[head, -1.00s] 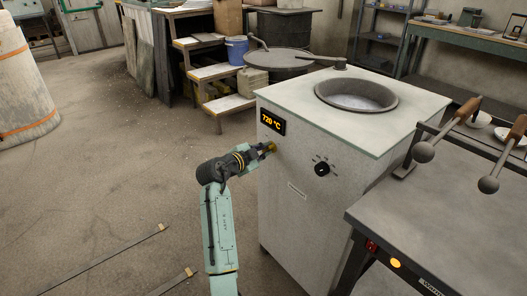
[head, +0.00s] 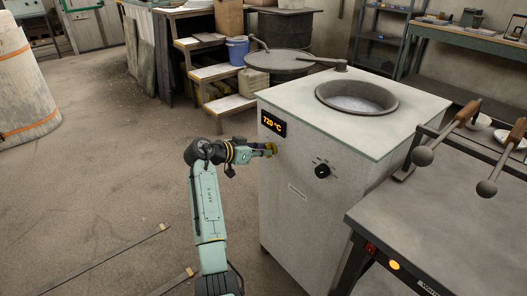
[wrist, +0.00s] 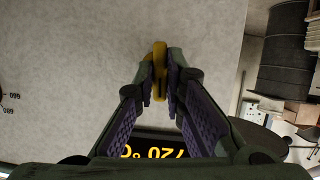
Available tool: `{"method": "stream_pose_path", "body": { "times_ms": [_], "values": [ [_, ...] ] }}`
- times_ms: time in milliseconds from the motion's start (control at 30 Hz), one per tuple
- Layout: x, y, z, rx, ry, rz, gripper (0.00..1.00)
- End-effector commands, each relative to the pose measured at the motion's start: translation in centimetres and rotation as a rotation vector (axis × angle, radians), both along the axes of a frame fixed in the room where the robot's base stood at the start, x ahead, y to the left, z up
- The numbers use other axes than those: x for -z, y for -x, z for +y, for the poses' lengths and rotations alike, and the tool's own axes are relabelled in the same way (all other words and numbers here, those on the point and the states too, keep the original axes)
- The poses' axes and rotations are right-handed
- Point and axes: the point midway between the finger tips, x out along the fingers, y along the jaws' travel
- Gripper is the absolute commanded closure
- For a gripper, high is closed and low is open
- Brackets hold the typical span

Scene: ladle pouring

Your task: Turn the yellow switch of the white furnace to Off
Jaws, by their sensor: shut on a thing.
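The white furnace (head: 310,215) stands right of centre in the head view, with a round open well in its top. Its display (head: 272,124) reads 720 °C. The yellow switch (wrist: 159,68) is on the front face below the display. In the wrist view it lies between the two fingertips. My gripper (head: 268,150) reaches the front face from the left in the head view, and it also shows in the wrist view (wrist: 161,78). Its fingers are closed on the switch and partly cover it, and any Off marking cannot be read.
A black knob (head: 322,171) with small marks sits to the right on the furnace front. A grey workbench (head: 450,215) with two wooden-handled ladles (head: 455,128) adjoins on the right. The floor (head: 110,190) left of my arm is mostly clear, apart from flat bars.

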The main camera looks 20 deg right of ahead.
Motion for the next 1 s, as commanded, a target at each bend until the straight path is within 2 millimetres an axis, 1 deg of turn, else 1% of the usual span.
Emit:
{"method": "stream_pose_path", "body": {
  "times_ms": [300,500,733,1000],
  "values": [
    [0.07,-0.22,0.07,0.001,0.102,0.281,1.0],
    [0.19,-0.31,0.12,0.002,0.158,0.435,1.0],
    [0.27,-0.36,0.15,0.002,0.204,0.564,1.0],
    [0.25,-0.41,0.15,0.001,0.232,0.637,1.0]
  ]
}}
